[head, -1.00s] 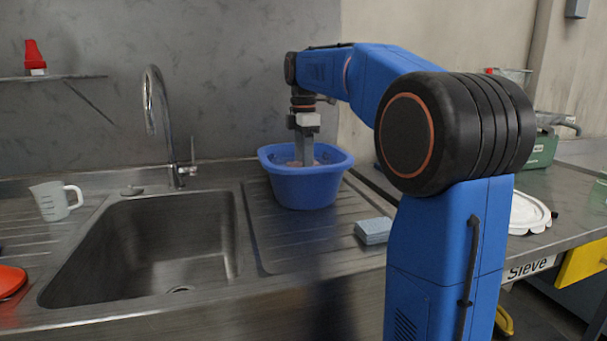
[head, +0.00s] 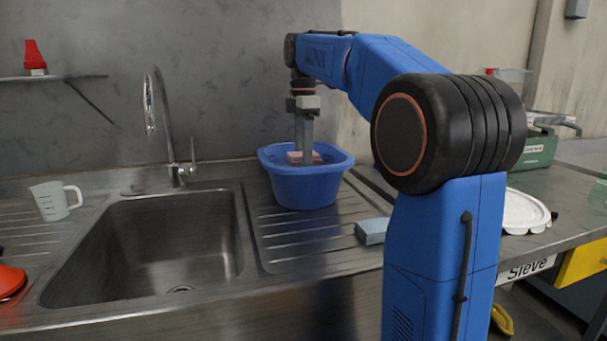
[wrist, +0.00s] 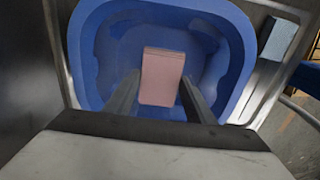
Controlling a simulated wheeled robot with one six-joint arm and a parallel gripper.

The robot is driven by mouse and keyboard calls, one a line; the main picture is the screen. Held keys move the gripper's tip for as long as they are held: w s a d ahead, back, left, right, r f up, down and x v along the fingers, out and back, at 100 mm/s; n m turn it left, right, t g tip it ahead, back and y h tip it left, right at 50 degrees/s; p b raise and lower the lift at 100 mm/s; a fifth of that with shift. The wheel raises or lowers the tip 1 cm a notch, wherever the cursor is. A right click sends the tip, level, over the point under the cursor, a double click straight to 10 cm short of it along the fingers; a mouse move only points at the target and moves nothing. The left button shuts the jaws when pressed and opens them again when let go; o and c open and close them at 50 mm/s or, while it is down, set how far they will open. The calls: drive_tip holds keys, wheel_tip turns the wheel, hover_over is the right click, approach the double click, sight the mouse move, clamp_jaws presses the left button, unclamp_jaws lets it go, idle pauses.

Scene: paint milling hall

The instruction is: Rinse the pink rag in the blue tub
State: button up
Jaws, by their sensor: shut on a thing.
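The blue tub (head: 306,187) stands upright on the ribbed steel drainboard, right of the sink. It fills most of the wrist view (wrist: 82,62). The pink rag (head: 294,157) shows at the height of the tub's rim. In the wrist view the rag (wrist: 162,76) is a folded pink block between my two fingers. My gripper (head: 304,150) points straight down over the tub, shut on the rag. The tub's lower inside is partly hidden by the rag and the fingers.
The steel sink (head: 150,240) with its tall faucet (head: 166,125) is left of the tub. A blue-grey sponge (head: 373,231) lies right of the tub, near the front. A measuring jug (head: 54,200) stands at far left. A white lid (head: 525,212) lies on the right counter.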

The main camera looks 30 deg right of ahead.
drive_tip(key=shift+r, duration=3.3)
wheel_tip(320, 180, up, 4)
idle(0.4)
drive_tip(key=shift+s, duration=0.15)
idle(0.5)
